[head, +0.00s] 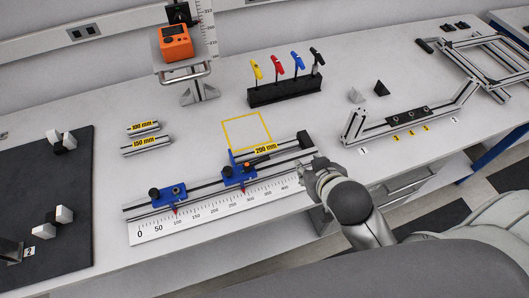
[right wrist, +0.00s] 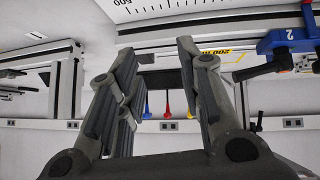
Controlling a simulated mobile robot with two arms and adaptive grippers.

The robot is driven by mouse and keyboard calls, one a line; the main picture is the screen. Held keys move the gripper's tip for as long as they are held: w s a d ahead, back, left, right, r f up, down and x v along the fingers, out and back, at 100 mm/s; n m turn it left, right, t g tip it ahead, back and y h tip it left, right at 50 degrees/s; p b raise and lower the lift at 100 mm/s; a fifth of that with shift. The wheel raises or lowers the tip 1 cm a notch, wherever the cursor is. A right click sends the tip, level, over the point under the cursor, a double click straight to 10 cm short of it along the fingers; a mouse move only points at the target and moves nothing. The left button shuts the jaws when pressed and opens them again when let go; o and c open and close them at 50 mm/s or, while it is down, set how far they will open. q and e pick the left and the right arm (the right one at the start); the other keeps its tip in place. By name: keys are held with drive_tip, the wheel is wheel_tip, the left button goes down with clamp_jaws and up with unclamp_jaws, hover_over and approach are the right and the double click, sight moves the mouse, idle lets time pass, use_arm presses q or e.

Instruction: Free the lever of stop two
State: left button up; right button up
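Stop two (head: 238,175) is the right one of two blue stops on the aluminium rail with the ruler. A dark lever shows by it near the 200 mm block (head: 265,148). In the right wrist view, stop two (right wrist: 289,38) carries a white 2, and its black lever (right wrist: 265,69) points left. My right gripper (head: 308,166) is at the right end of the rail, to the right of stop two and apart from it. In the right wrist view, my right gripper (right wrist: 158,52) has its fingers spread with nothing between them. My left gripper is not in view.
Stop one (head: 168,195) sits further left on the rail. The ruler (head: 215,205) runs along its front. A black rack (head: 286,92) with coloured handles stands behind. A metal frame fixture (head: 410,118) is at right. A yellow outlined square (head: 247,130) is empty.

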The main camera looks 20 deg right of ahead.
drive_tip(key=w+a+r+n+t+y, duration=0.15)
drive_tip(key=w+r+t, duration=0.4)
drive_tip(key=r, duration=0.55)
drive_tip(key=w+a+r+t+y, duration=0.25)
drive_tip(key=w+r+t, duration=0.3)
drive_tip(key=r, duration=0.45)
drive_tip(key=s+a+r+n+g+y, duration=0.4)
drive_tip(key=a+r+n+g+y, duration=0.4)
drive_tip(key=a+n+y, duration=0.7)
drive_tip(key=n+g+h, duration=0.3)
drive_tip(key=g+h, duration=0.7)
drive_tip(key=h, duration=0.3)
approach(266, 157)
drive_tip(key=p+x, duration=0.2)
drive_tip(key=x, duration=0.6)
drive_tip(key=shift+p, duration=0.4)
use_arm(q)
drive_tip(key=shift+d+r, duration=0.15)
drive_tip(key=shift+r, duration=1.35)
use_arm(e)
drive_tip(key=shift+w+a+f, duration=0.1)
drive_tip(key=shift+a+f, duration=0.15)
drive_tip(key=shift+f, duration=0.3)
